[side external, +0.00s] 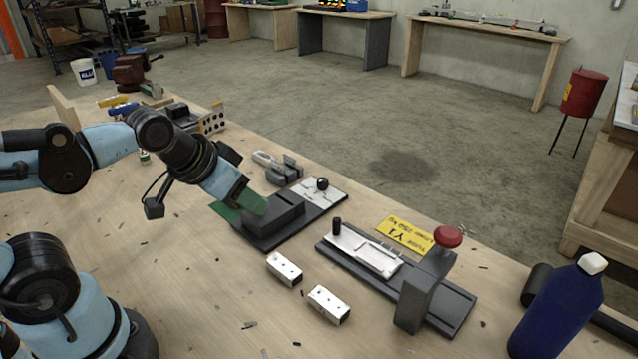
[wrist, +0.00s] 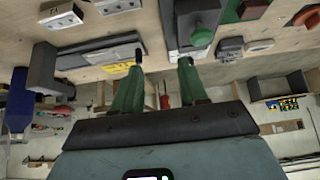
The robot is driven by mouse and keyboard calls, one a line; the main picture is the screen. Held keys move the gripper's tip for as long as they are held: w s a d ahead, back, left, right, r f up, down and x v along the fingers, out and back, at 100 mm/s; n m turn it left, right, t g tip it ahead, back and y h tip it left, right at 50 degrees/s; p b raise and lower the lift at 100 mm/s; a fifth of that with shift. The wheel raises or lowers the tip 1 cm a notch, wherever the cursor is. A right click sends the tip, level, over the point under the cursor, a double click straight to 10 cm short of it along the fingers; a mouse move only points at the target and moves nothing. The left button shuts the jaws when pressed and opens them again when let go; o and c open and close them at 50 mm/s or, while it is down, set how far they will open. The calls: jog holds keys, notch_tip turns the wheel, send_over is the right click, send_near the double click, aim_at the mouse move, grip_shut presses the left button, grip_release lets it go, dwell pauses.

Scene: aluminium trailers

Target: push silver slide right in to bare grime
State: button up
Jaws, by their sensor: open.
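Two dark slide fixtures lie on the wooden bench in the side view. The nearer one has a silver slide (side external: 362,250) with a black peg, lying along a dark rail (side external: 455,312) and ending by an upright block with a red knob (side external: 447,237). The other has a pale silver plate (side external: 312,194) with a black ball knob (side external: 322,184) beside a dark block (side external: 275,216). I cannot tell which slide is meant, and no grime shows clearly on either. My gripper (side external: 240,204) is open and empty near the dark block; its green fingers (wrist: 161,58) show apart in the wrist view.
Two small white blocks (side external: 284,269) (side external: 328,304) lie in front of the fixtures. A yellow label (side external: 405,234) lies behind the silver slide. A blue bottle (side external: 558,310) stands at right. A grey clamp-like part (side external: 283,168) lies behind the other fixture. The bench's front middle is mostly clear.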

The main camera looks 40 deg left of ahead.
jog(key=w+d+r+m+g, duration=0.1)
jog(key=w+d+r+g, duration=0.25)
jog(key=w, duration=0.45)
jog(key=m+g, duration=0.1)
jog(key=g, duration=0.3)
send_near(337, 219)
notch_tip(337, 219, down, 10)
jog(key=shift+s+f, duration=0.15)
dwell(0.3)
grip_shut()
